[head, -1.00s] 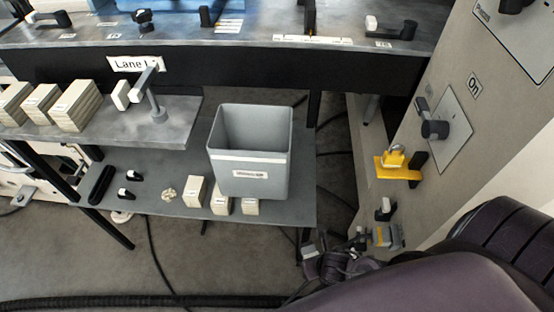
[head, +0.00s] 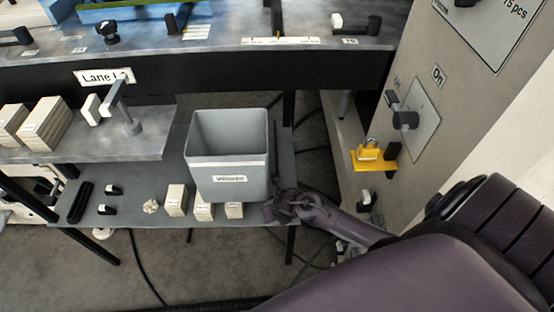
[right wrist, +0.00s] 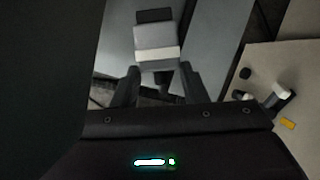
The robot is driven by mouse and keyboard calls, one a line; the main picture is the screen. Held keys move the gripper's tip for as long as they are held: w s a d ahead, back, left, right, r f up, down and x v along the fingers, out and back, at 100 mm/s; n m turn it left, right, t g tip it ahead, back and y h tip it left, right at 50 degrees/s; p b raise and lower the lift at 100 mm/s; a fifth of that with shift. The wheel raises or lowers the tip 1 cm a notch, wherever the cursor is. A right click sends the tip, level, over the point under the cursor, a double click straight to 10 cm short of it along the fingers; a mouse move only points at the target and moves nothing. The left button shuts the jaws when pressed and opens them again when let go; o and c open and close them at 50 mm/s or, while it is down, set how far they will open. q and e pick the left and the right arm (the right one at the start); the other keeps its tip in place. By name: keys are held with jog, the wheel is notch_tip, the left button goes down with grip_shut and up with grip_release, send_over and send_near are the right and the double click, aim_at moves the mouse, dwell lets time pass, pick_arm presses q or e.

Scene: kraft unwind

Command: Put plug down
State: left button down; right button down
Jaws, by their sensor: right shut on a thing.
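My right gripper (head: 283,207) is at the front right end of the lower grey shelf, just right of the grey bin. In the right wrist view a grey block-shaped plug (right wrist: 156,38) with a pale band and a dark far end sits between the fingertips (right wrist: 157,72). The gripper is shut on it. In the head view I cannot make out the plug apart from the dark gripper. I cannot tell whether the plug touches the shelf. My left gripper is not in view.
The grey bin (head: 228,165) stands on the lower shelf (head: 130,212), with several pale blocks in front of it. A machine panel (head: 455,95) with a yellow padlock and bracket (head: 372,157) stands at the right. The upper shelf (head: 150,145) lies left of the bin.

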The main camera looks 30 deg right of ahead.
jog(key=shift+s+f, duration=0.15)
jog(key=shift+f, duration=0.15)
jog(key=shift+f, duration=0.2)
jog(key=c, duration=0.9)
grip_release()
jog(key=shift+r, duration=0.1)
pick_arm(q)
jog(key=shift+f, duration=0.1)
pick_arm(e)
jog(key=shift+o, duration=0.2)
